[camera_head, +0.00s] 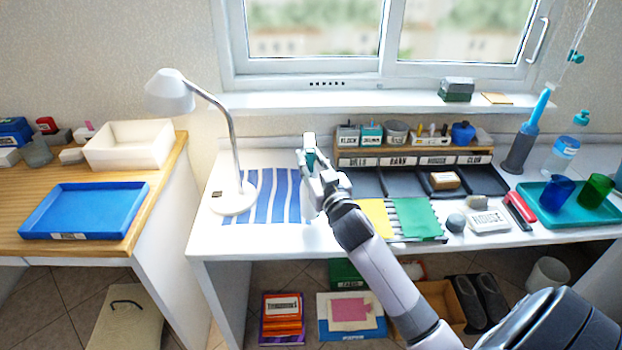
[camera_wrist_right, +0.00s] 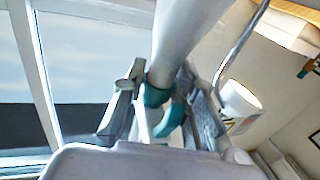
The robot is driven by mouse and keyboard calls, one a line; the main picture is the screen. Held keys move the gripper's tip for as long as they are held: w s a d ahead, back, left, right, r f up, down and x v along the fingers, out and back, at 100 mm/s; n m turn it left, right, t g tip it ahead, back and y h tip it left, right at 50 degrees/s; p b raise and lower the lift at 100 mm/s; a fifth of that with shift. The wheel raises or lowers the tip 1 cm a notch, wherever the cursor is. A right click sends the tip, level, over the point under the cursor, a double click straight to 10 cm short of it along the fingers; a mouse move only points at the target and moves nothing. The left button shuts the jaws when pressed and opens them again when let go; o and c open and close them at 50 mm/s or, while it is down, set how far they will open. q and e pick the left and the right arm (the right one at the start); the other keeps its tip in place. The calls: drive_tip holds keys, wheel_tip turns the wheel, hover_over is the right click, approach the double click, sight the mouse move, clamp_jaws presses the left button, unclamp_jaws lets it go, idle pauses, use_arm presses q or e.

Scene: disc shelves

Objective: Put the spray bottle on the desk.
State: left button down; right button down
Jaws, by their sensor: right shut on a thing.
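My right gripper (camera_head: 313,178) is above the white desk (camera_head: 270,241), near the right side of the blue-and-white striped mat (camera_head: 277,198). It is shut on the spray bottle, whose pale body (camera_wrist_right: 186,38) and teal collar and trigger part show between the fingers in the right wrist view. In the head view only small teal and white parts of the bottle (camera_head: 310,159) show, and my fingers hide much of it. I cannot tell whether the bottle touches the desk. My left gripper is not in view.
A white lamp (camera_head: 233,201) stands left of the gripper. Dark trays (camera_head: 361,182) and a labelled organiser (camera_head: 412,158) stand behind on the right. Yellow and green sheets (camera_head: 417,218) lie beside my arm. A teal tray (camera_head: 548,208) holds cups. The desk's front left is bare.

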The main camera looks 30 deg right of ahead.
wheel_tip(320, 180, down, 4)
drive_tip(key=shift+f+b, duration=0.1)
drive_tip(key=shift+b, duration=0.2)
drive_tip(key=shift+f, duration=0.1)
drive_tip(key=shift+s+f+b, duration=0.15)
drive_tip(key=shift+f+b, duration=0.25)
drive_tip(key=shift+f, duration=0.15)
drive_tip(key=c, duration=1.8)
unclamp_jaws()
drive_tip(key=shift+f, duration=0.2)
drive_tip(key=o, duration=0.5)
drive_tip(key=shift+c, duration=0.2)
drive_tip(key=shift+o, duration=0.2)
drive_tip(key=shift+r, duration=0.1)
drive_tip(key=shift+r, duration=0.1)
